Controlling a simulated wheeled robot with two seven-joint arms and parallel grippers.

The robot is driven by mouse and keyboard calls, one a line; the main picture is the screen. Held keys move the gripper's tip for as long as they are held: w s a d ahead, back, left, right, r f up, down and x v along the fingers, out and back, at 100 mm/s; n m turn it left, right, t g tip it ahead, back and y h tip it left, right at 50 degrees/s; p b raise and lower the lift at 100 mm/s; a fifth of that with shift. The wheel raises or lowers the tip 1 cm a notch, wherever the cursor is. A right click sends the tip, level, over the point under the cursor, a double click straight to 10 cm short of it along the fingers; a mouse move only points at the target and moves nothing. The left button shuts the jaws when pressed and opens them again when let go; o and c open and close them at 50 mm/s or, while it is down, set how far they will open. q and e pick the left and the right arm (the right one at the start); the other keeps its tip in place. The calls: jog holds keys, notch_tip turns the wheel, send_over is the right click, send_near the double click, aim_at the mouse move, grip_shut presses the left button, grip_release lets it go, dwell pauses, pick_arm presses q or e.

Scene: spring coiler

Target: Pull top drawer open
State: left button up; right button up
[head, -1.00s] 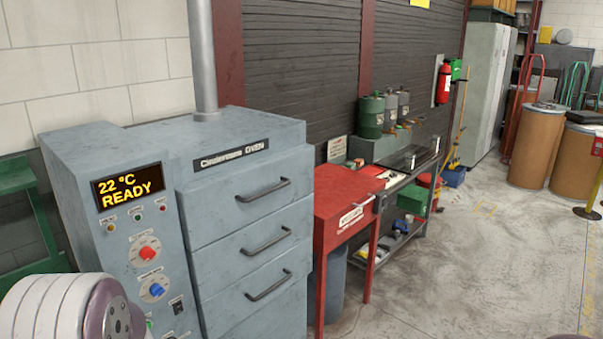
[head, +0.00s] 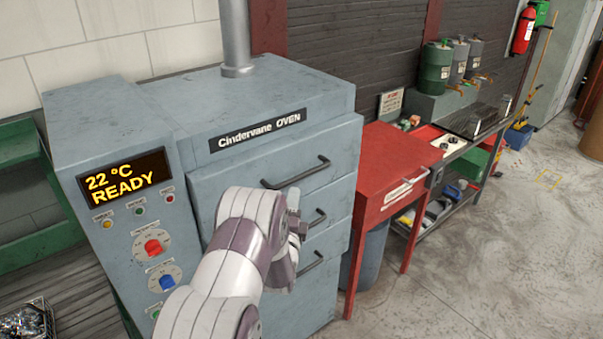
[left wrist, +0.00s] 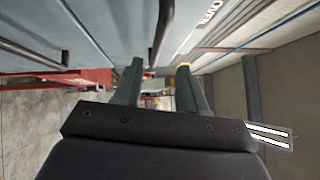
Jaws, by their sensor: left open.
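The top drawer (head: 232,180) of the grey-blue Cindervane oven looks shut, roughly in line with the drawers below. Its dark bar handle (head: 296,175) shows in the head view, just above my left gripper (head: 297,215). My forearm and wrist cover part of the drawer fronts. In the left wrist view my left gripper (left wrist: 160,82) is open, its two fingers apart. The top drawer's handle (left wrist: 162,32) shows ahead of the gap between the fingertips. I see no clear contact between fingers and handle. My right gripper is out of view.
The middle handle (head: 318,218) and bottom handle (head: 311,263) sit below. The oven's control panel (head: 140,230) is on the left. A red cabinet (head: 385,170) and a workbench (head: 470,150) stand to the right. The floor (head: 500,270) in front is clear.

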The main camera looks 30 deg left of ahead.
aim_at(299, 175)
pick_arm(q)
jog(key=p+x, duration=0.3)
jog(key=x, duration=0.6)
jog(key=shift+w, duration=0.2)
jog(key=shift+w+f, duration=0.25)
jog(key=shift+w, duration=0.1)
grip_shut()
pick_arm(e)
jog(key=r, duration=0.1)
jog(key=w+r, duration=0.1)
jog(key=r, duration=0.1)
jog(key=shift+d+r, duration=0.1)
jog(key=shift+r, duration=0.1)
